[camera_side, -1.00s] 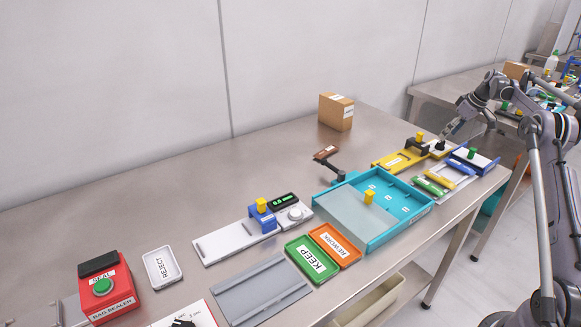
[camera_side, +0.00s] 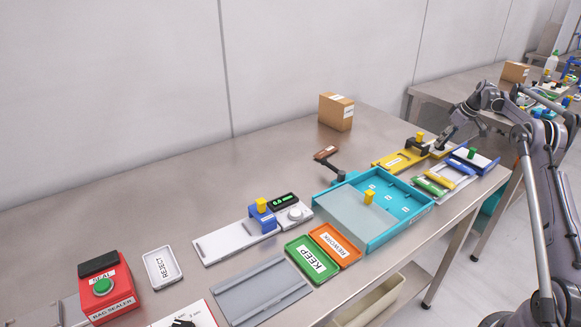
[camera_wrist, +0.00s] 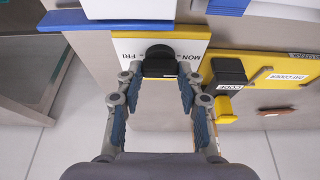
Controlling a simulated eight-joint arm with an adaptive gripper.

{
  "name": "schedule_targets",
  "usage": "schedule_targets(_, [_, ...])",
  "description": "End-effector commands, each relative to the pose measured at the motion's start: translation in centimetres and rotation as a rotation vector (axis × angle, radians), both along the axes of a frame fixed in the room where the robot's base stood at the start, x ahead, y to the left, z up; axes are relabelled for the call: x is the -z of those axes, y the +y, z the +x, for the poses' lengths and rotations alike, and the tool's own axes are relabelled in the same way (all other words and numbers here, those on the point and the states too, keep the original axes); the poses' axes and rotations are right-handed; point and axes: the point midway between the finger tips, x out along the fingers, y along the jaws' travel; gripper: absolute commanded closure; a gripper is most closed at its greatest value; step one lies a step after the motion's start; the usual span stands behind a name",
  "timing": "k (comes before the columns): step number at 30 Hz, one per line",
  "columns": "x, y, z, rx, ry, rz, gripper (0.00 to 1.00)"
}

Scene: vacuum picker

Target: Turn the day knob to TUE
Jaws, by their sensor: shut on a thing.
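The black day knob (camera_wrist: 160,62) stands on a white plate lettered MON - FRI (camera_wrist: 128,50), on a yellow base, in the wrist view. My gripper (camera_wrist: 160,76) is shut on the knob, with one blue-padded finger on each side of it. The knob's pointer and the day it points at cannot be made out. In the side view my gripper (camera_side: 444,139) is down at the yellow unit (camera_side: 388,162) at the far right of the bench, and it largely hides the knob.
A black block marked CODE (camera_wrist: 228,70) with a yellow tab stands close right of the knob in the wrist view. In the side view, a turquoise tray (camera_side: 368,250) and green and yellow pieces lie nearby.

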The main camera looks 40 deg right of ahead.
Motion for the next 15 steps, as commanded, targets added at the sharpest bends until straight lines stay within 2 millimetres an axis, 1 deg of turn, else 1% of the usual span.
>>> schedule_targets(8, [0.02,0.13,0.06,0.057,0.0,0.002,0.94])
schedule_targets(15, [0.05,0.24,0.05,0.215,0.001,0.001,0.94])
